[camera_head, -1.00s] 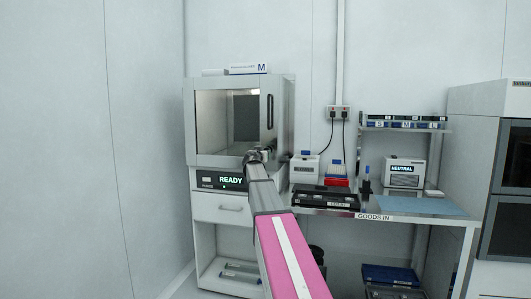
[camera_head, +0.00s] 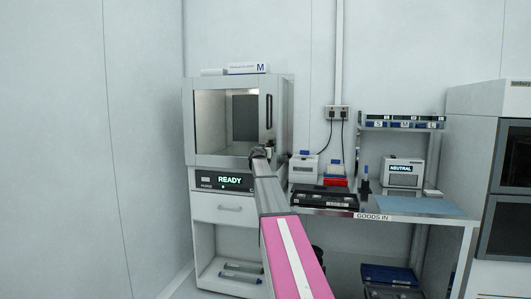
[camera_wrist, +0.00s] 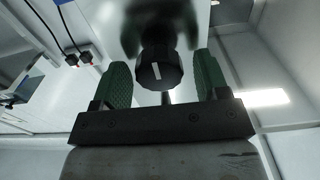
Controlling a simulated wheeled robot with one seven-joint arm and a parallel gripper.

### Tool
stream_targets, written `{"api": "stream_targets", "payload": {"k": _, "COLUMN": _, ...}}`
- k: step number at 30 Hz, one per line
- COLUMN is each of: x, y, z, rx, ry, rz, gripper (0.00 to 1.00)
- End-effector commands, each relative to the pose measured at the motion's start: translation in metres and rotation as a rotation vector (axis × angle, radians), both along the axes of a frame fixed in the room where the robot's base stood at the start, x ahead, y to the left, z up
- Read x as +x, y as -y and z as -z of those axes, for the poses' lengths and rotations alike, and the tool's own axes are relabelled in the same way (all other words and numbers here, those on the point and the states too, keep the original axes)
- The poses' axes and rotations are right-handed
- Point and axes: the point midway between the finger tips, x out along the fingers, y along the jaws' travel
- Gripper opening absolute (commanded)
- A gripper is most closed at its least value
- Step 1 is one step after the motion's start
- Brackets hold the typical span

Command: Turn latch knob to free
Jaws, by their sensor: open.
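The latch knob (camera_wrist: 160,70) is round and black with a white pointer line, seen close up in the wrist view. The line is tilted a little off the picture's vertical. My gripper (camera_wrist: 163,78) is open, with one green finger on each side of the knob. Gaps show between fingers and knob; I cannot tell any contact. In the head view my gripper (camera_head: 262,152) is at the lower right front of the test handler (camera_head: 187,130), and the knob cannot be made out there. The handler's windowed door looks closed, and its display reads READY (camera_head: 230,180).
The door's dark vertical handle (camera_head: 269,111) stands just above my gripper. A metal bench (camera_head: 400,217) marked GOODS IN is to the right, with a black tray (camera_head: 323,197), small boxes and a NEUTRAL unit (camera_head: 403,173) on it. A wall is at left.

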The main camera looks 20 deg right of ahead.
Motion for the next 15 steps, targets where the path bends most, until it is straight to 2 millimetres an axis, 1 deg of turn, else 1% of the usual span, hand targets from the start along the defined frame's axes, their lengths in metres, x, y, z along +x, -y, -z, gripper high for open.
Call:
{"api": "stream_targets", "payload": {"k": 1, "x": -0.0002, "y": 0.0000, "z": 0.0000, "rx": 0.000, "ry": 0.000, "rz": 0.000, "gripper": 0.68}}
{"api": "stream_targets", "payload": {"k": 2, "x": -0.0002, "y": 0.0000, "z": 0.0000, "rx": 0.000, "ry": 0.000, "rz": 0.000, "gripper": 0.65}}
{"api": "stream_targets", "payload": {"k": 3, "x": -0.0002, "y": 0.0000, "z": 0.0000, "rx": 0.000, "ry": 0.000, "rz": 0.000, "gripper": 0.52}}
{"api": "stream_targets", "payload": {"k": 5, "x": -0.0003, "y": -0.0001, "z": 0.0000, "rx": 0.000, "ry": 0.000, "rz": 0.000, "gripper": 0.32}}
{"api": "stream_targets", "payload": {"k": 6, "x": -0.0003, "y": -0.0001, "z": 0.0000, "rx": 0.000, "ry": 0.000, "rz": 0.000, "gripper": 0.20}}
{"api": "stream_targets", "payload": {"k": 15, "x": -0.0003, "y": -0.0001, "z": 0.0000, "rx": -0.016, "ry": -0.011, "rz": 0.000, "gripper": 0.21}}
